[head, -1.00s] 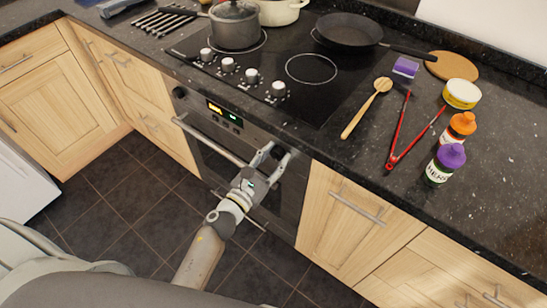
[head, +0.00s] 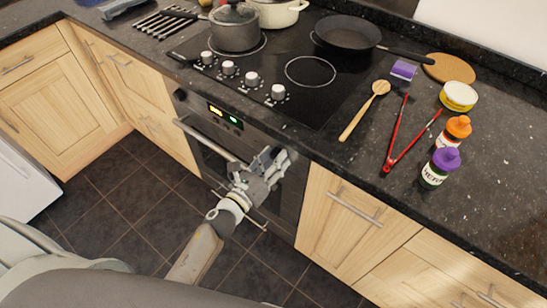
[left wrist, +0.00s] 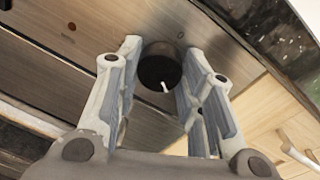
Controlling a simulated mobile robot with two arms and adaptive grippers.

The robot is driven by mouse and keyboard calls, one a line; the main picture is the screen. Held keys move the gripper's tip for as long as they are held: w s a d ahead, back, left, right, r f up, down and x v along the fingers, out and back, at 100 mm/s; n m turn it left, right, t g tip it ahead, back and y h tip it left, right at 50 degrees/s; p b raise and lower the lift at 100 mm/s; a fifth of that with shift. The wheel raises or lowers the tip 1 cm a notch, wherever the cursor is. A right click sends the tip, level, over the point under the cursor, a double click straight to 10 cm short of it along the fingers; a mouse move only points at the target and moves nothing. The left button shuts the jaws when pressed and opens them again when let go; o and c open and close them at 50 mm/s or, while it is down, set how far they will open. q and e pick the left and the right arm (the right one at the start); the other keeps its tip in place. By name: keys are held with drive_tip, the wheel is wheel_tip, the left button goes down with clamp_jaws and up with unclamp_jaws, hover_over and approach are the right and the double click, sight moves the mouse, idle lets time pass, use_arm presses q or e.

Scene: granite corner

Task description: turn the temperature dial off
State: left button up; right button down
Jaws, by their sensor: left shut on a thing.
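The temperature dial (left wrist: 158,68) is a dark round knob at the right end of the oven's front panel. It shows in the left wrist view between my two fingers, with a short white mark on its face, slightly slanted. My left gripper (head: 273,158) is at the oven front and shut on the dial, one finger on each side; it also shows in the left wrist view (left wrist: 160,57). In the head view the gripper hides the dial. My right gripper is not in view.
The oven panel has a lit display (head: 224,117) and another dark knob (head: 181,95) at its left end. The oven handle (head: 207,141) runs just below. Above are the hob knobs (head: 252,78), a pot (head: 235,27) and a pan (head: 347,32). Red tongs (head: 397,140) lie on the counter.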

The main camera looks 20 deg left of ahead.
use_arm(q)
drive_tip(key=n+p, duration=0.2)
drive_tip(key=n, duration=0.4)
drive_tip(key=shift+r+g, duration=0.15)
drive_tip(key=shift+g, duration=0.15)
drive_tip(key=n+h+p, duration=0.1)
drive_tip(key=n+p, duration=0.1)
drive_tip(key=n, duration=0.4)
drive_tip(key=n+p, duration=0.1)
drive_tip(key=n, duration=0.5)
drive_tip(key=shift+a, duration=0.15)
drive_tip(key=n+h+p, duration=0.1)
drive_tip(key=n, duration=0.4)
drive_tip(key=shift+n, duration=0.4)
drive_tip(key=o, duration=1)
drive_tip(key=shift+o, duration=0.2)
